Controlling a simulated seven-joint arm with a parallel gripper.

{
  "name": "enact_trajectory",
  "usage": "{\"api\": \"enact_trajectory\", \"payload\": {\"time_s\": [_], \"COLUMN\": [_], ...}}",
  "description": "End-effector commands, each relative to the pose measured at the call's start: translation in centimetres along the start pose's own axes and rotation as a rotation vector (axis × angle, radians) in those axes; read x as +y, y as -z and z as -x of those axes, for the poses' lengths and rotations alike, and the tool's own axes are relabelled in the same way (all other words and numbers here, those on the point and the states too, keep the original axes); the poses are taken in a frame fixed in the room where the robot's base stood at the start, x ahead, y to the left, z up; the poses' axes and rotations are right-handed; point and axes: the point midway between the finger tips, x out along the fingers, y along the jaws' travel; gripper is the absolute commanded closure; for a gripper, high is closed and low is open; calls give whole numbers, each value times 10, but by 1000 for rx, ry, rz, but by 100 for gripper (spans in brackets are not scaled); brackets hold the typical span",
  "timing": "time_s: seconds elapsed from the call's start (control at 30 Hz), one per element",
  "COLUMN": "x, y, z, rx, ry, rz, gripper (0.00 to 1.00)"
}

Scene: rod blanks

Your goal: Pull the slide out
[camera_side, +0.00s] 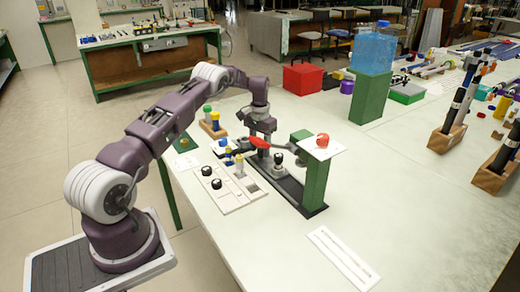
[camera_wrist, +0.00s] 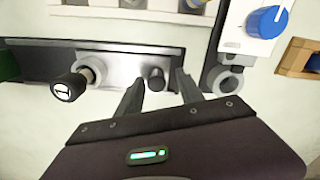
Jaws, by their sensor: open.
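The slide looks to be the silver plate (camera_wrist: 118,68) set in a long black rail (camera_wrist: 35,47) in the wrist view. A short dark peg (camera_wrist: 155,76) stands at its right part. A black ball knob (camera_wrist: 68,88) on a metal collar is at its left. My gripper (camera_wrist: 159,84) is open, with one finger on each side of the dark peg; I cannot tell whether either finger touches it. In the side view my gripper (camera_side: 262,132) hangs over the far end of the black rail (camera_side: 292,192), and its fingertips are partly hidden behind a red-ended lever (camera_side: 259,142).
A green post (camera_side: 315,184) with a white top and red ball (camera_side: 322,140) stands at the rail's near end. A panel with black knobs (camera_side: 211,177) lies left of the rail. A blue dial (camera_wrist: 267,21) is close right in the wrist view.

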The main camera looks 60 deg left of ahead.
Motion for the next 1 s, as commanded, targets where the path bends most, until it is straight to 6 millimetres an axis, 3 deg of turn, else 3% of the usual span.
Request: {"api": "enact_trajectory", "payload": {"time_s": [0.2, 0.3, 0.63, 0.7, 0.77, 0.87, 0.9, 0.97, 1.0], "x": [-1, -1, 0, 5, 17, 59, 79, 109, 128], "y": [1, 1, 0, 0, -1, -20, -36, -66, -91], "z": [46, 59, 66, 76, 104, 178, 210, 253, 278], "rx": [6, 4, 3, 11, 34, 97, 125, 168, 196], "ry": [2, 2, 1, 1, 1, -5, -10, -19, -27], "rz": [1, 1, 1, -1, -4, -19, -28, -48, -63], "gripper": [56, 56, 56, 56, 56, 56, 56, 56, 56]}}
